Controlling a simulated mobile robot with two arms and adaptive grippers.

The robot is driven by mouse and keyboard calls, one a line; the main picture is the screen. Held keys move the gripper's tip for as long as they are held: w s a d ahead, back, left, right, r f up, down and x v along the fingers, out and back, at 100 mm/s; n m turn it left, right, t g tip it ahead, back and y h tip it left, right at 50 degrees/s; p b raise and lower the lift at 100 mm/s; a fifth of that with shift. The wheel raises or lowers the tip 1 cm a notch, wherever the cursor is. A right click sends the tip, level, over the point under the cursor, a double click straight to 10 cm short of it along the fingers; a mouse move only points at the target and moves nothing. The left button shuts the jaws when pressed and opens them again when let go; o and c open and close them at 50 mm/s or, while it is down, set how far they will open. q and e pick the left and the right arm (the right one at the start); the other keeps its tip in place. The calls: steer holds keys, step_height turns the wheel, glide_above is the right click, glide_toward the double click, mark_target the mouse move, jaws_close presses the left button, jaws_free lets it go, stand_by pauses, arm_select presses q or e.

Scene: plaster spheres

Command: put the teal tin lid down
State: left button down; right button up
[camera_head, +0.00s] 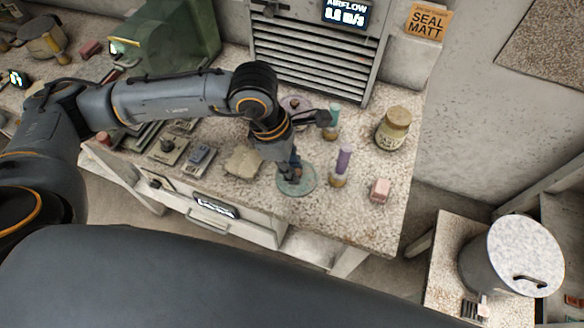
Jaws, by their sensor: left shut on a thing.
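The teal tin lid (305,186) is a round, flat, grey-green disc at the front part of the speckled workbench (345,220). My left arm reaches in from the left, and my left gripper (291,172) points down over the lid. The gripper is shut on the lid near its middle and hides part of it. I cannot tell whether the lid touches the bench top or hangs just above it. My right gripper is out of view.
A purple-topped cylinder (344,158) stands close right of the lid, with a pink block (380,190) beyond it. A jar (393,128) stands behind. A beige slab (242,162) lies left. The bench's front right is clear. A lidded bin (515,258) is at far right.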

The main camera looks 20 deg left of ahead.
arm_select(q)
steer(key=shift+w+a+f, duration=0.2)
steer(key=shift+w+f, duration=0.35)
steer(key=shift+f, duration=0.15)
steer(key=f+p, duration=0.1)
steer(key=f, duration=0.1)
steer(key=shift+w+a+f+p, duration=0.1)
steer(key=shift+w+f+p, duration=0.1)
steer(key=shift+f+p, duration=0.2)
steer(key=shift+f, duration=0.5)
steer(key=shift+f, duration=0.15)
steer(key=c, duration=1.2)
jaws_free()
